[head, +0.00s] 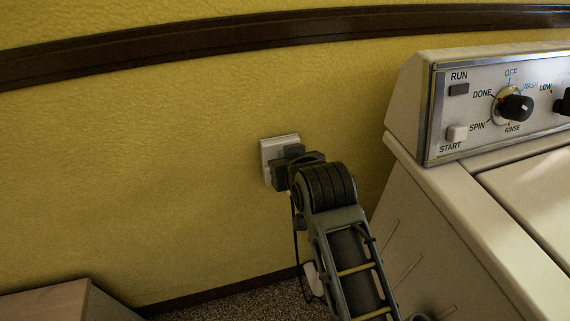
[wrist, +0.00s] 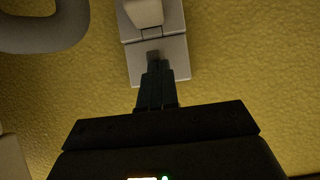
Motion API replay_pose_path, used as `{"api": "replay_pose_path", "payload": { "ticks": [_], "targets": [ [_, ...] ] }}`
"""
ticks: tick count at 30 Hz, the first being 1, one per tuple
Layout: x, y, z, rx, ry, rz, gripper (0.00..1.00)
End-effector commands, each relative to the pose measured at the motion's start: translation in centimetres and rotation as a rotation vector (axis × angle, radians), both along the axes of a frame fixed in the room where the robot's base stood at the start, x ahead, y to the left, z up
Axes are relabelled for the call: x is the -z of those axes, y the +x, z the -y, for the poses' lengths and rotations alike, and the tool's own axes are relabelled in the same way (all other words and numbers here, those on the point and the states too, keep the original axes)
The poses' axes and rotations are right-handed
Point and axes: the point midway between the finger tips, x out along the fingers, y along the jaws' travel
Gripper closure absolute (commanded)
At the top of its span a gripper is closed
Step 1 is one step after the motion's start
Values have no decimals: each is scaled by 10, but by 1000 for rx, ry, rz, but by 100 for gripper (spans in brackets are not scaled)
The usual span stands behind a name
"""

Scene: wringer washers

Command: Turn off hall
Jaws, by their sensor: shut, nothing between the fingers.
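A white wall plate (head: 269,146) is fixed to the yellow wall left of the washer. My gripper (head: 287,156) is in front of it and hides part of its face. In the wrist view the plate (wrist: 175,70) has a raised white block (wrist: 143,12) on its upper part. My gripper (wrist: 154,66) is shut and empty, its fingertips over the lower part of the plate, at or very near the surface. I cannot tell whether they touch. I see no readable "hall" label, and the switch position is unclear.
A white washer (head: 408,110) with a control panel of knobs and buttons stands on the right, close to my arm. A brown box-like thing (head: 50,304) is at lower left. A dark rail (head: 200,36) crosses the wall above. A grey curved thing (wrist: 45,30) shows in the wrist view.

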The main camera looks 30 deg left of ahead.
Motion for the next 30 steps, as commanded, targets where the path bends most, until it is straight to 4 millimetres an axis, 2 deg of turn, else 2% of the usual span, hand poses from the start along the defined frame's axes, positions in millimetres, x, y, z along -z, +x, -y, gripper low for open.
{"api": "replay_pose_path", "payload": {
  "ticks": [1, 3, 5, 30],
  "targets": [
    [12, -1, 2, 2, 32, 24, 100],
    [14, -2, 3, 1, 75, 62, 100],
    [5, -1, 2, 0, 81, 69, 100],
    [-1, 9, -10, 1, 77, 64, 100]
  ]
}}
